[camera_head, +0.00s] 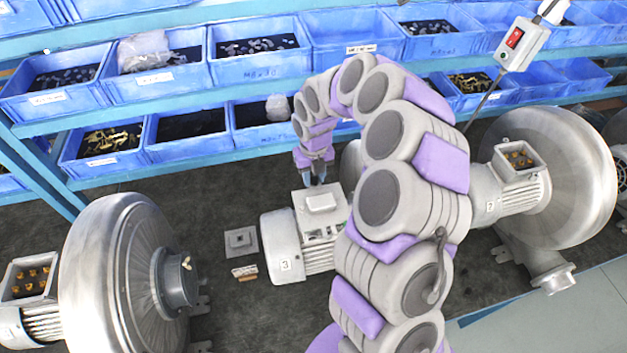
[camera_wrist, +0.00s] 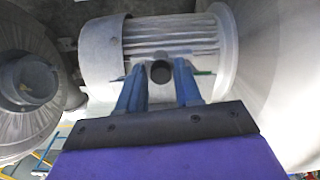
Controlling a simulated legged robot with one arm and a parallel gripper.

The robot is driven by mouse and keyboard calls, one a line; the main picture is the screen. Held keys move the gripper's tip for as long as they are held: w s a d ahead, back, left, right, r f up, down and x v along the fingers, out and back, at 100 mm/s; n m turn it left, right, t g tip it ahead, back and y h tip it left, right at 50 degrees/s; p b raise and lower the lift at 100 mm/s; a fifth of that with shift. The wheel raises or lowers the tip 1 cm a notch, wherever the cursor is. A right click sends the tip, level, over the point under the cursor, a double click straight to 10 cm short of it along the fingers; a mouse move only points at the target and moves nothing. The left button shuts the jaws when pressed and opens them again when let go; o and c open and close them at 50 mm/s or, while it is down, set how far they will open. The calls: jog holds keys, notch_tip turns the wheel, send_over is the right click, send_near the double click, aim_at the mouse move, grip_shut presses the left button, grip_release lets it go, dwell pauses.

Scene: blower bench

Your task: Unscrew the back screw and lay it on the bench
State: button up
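My gripper (camera_head: 317,180) is at the far edge of the terminal box (camera_head: 320,202) on the motor marked 3 (camera_head: 284,262). In the wrist view its two blue fingers (camera_wrist: 159,72) stand apart, with a dark round opening (camera_wrist: 160,72) showing between them, against the finned motor (camera_wrist: 165,42). I see nothing held between the fingers. The back screw cannot be made out in either view; the fingers may hide it. The box has a pale raised lid on top. The dark bench (camera_head: 225,310) shows left of the motor.
A grey square plate (camera_head: 241,241) and a small brown-and-white piece (camera_head: 245,272) lie on the bench left of the motor. Large blowers stand at left (camera_head: 115,270) and right (camera_head: 555,175). Blue bins (camera_head: 155,88) line the shelves behind. A switch box (camera_head: 522,44) hangs at upper right.

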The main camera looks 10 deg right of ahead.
jog(key=m+b, duration=0.1)
jog(key=m, duration=0.1)
jog(key=shift+f+m, duration=0.15)
jog(key=shift+m, duration=0.15)
jog(key=m+b, duration=0.1)
jog(key=m, duration=0.3)
jog(key=shift+b, duration=0.4)
jog(key=m+b, duration=0.2)
jog(key=m, duration=0.4)
jog(key=shift+d+m+b, duration=0.1)
jog(key=shift+m+b, duration=0.2)
jog(key=shift+b, duration=0.05)
jog(key=m+b, duration=0.2)
jog(key=m, duration=0.4)
jog(key=shift+m+b, duration=0.4)
jog(key=m+b, duration=0.1)
jog(key=m, duration=0.4)
jog(key=shift+s+b, duration=0.1)
jog(key=shift+b, duration=0.2)
jog(key=shift+c, duration=0.4)
